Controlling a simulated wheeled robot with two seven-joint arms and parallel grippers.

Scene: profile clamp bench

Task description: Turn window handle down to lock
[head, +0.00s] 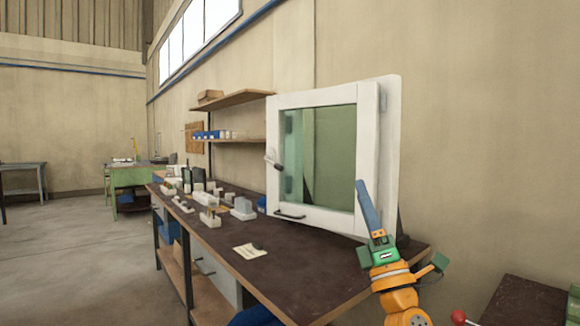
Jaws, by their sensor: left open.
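A white-framed window (367,150) with a greenish pane stands on the dark bench at its back right. A small pale handle (272,161) sits on the window's left upright, its lever lying close to level and tilted slightly down to the right. A dark bar handle (290,214) lies level on the bottom rail. My left gripper (395,235) is open and empty, in front of the window's lower right corner, well to the right of both handles. It hides part of that corner. My right gripper is not in view.
The bench top (310,265) is clear in front of the window, except for a paper sheet (249,251). Several small blocks and boxes crowd its left part. A shelf (228,139) with blue bins hangs behind. A red-knobbed lever (458,316) shows at bottom right.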

